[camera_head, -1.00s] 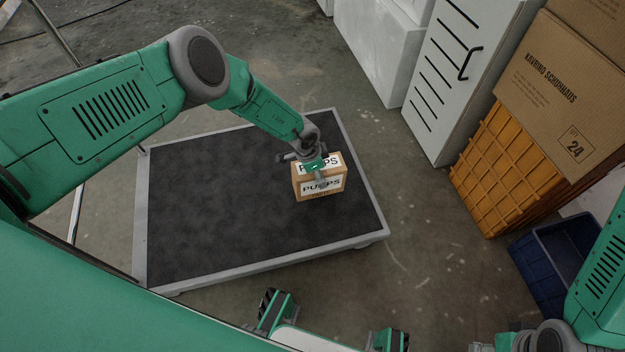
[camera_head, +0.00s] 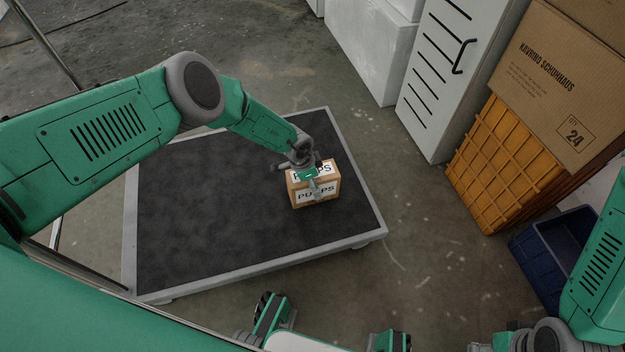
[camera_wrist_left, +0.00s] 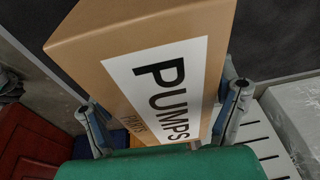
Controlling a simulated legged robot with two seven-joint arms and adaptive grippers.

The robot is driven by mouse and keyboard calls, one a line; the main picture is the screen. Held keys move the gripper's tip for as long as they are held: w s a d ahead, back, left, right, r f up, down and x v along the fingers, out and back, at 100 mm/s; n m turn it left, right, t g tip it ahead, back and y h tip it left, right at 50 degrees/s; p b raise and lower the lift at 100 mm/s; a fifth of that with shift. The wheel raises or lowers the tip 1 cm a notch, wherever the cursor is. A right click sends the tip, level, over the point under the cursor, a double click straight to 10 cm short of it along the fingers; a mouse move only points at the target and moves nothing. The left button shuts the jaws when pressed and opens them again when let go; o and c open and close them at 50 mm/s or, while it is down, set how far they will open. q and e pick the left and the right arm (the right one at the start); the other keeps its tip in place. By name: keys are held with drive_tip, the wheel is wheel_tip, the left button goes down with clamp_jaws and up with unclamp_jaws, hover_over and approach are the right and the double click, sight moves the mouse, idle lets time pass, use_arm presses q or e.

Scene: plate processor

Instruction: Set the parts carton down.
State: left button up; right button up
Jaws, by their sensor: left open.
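The parts carton (camera_head: 330,186) is a small brown box with white PUMPS labels. It appears to rest upright on the black mat of the low platform cart (camera_head: 220,210), toward the cart's right side. My left gripper (camera_head: 311,184) is over the carton with its fingers at the carton's sides. In the left wrist view the carton (camera_wrist_left: 90,42) fills the middle, between the two open fingers (camera_wrist_left: 165,110). Whether a finger still touches it is hard to tell. The carton's underside is hidden.
An orange crate (camera_head: 510,165), a large cardboard box (camera_head: 555,85) and a blue bin (camera_head: 552,255) stand at the right. A grey cabinet (camera_head: 450,75) and white blocks (camera_head: 372,45) stand behind. The mat left of the carton is clear.

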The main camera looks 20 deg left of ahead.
use_arm(q)
drive_tip(key=shift+r, duration=0.15)
drive_tip(key=p+v, duration=0.8)
drive_tip(key=v, duration=0.3)
drive_tip(key=shift+s+a+r, duration=0.1)
drive_tip(key=shift+s+r, duration=0.05)
drive_tip(key=shift+r, duration=0.2)
